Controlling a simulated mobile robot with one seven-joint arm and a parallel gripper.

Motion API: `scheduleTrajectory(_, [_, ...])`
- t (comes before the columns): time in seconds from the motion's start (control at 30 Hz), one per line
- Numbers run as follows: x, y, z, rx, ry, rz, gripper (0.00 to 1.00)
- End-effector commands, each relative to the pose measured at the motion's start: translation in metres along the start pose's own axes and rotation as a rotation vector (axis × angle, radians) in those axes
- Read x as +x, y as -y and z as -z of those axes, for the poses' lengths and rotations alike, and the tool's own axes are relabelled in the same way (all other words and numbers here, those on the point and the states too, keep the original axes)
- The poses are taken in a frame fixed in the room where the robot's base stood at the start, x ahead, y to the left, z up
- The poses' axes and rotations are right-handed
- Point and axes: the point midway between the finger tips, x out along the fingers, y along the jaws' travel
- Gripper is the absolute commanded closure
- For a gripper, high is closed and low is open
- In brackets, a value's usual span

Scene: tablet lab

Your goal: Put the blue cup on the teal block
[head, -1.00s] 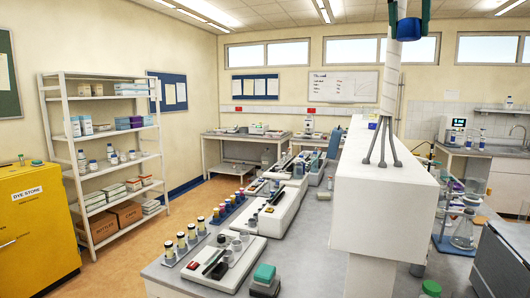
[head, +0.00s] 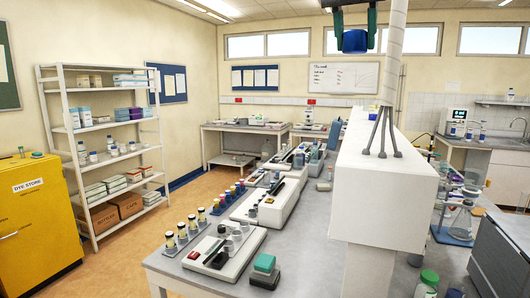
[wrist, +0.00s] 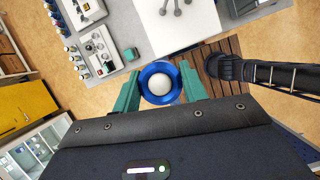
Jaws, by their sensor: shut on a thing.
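The blue cup (head: 354,41) is high at the top of the head view, between the teal fingers of my gripper (head: 355,33). In the wrist view, the round rim of the cup (wrist: 146,74) and its pale inside show between the two fingers (wrist: 160,87), which are shut on it. The teal block (head: 265,262) is near the front of the grey bench, with a darker piece right under or against it. The block also shows in the wrist view (wrist: 131,54), up and left of the cup. The cup is well above the bench and apart from the block.
A white tray of small pots and dark items (head: 222,252) lies left of the block, with several capped vials (head: 182,237) beyond. A tall white box (head: 385,190) with a post stands to the right. Bare bench (head: 310,255) lies between block and box.

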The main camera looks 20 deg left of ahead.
Motion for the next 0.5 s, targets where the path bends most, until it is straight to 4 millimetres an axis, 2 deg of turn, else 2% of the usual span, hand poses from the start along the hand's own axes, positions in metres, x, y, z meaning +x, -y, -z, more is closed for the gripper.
scheduleTrajectory(0.03, [0.003,-0.013,0.019,-0.027,0.000,-0.007,0.82])
scheduleTrajectory(0.2, [0.014,-0.051,0.083,-0.085,0.000,-0.031,0.82])
scheduleTrajectory(0.4, [0.028,-0.082,0.153,-0.123,0.000,-0.048,0.82])
scheduleTrajectory(0.5, [0.036,-0.093,0.182,-0.127,0.000,-0.049,0.82])
